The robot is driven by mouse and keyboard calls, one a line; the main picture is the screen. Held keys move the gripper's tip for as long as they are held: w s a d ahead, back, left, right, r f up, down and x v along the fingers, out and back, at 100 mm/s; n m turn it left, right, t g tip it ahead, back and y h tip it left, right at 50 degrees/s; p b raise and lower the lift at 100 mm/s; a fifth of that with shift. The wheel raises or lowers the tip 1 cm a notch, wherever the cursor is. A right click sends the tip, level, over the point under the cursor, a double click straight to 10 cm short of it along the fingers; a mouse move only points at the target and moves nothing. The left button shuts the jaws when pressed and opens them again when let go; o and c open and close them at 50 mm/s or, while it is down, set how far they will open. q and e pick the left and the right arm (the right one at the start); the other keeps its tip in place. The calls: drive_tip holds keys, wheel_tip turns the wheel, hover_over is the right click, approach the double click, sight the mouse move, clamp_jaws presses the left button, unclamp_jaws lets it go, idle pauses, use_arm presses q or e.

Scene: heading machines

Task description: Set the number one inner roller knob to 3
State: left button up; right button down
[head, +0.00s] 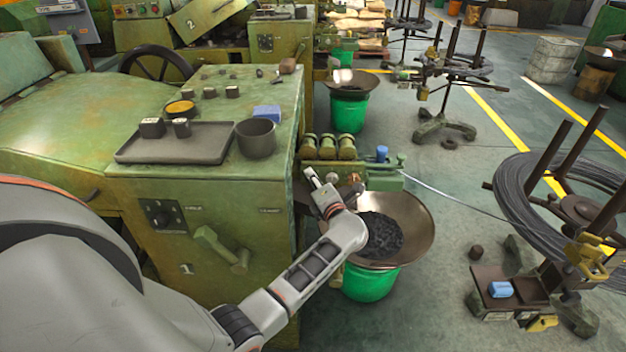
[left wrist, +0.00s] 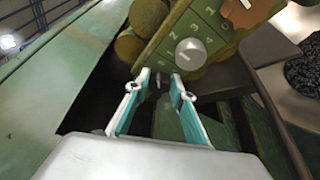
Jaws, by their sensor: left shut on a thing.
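The number one machine (head: 187,268) stands at left centre, with a green roller head (head: 375,178) on its right side. My left gripper (head: 322,180) is at the near face of this head. In the left wrist view its two teal-padded fingers (left wrist: 160,80) are shut on a small dark knob part, mostly hidden between the tips. Just beyond the tips are a round grey knob face (left wrist: 190,52) and a green plate (left wrist: 207,25) with painted digits. An orange-brown knob (left wrist: 243,12) sits farther right. I cannot read the setting. My right gripper is not in view.
A wide pan (head: 415,225) on a green bucket (head: 370,284) stands just right of my left arm. A wire (head: 450,195) runs from the roller head to the coil stand (head: 550,205) at right. A tray (head: 180,146) and a cup (head: 256,140) sit on the machine top.

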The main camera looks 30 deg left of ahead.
use_arm(q)
drive_tip(key=shift+f+m, duration=0.15)
drive_tip(key=shift+m, duration=0.35)
drive_tip(key=shift+y, duration=0.3)
drive_tip(key=o, duration=0.8)
drive_tip(key=shift+s+d, duration=0.1)
drive_tip(key=v, duration=1.1)
drive_tip(key=shift+s+d, duration=0.25)
drive_tip(key=shift+d, duration=0.05)
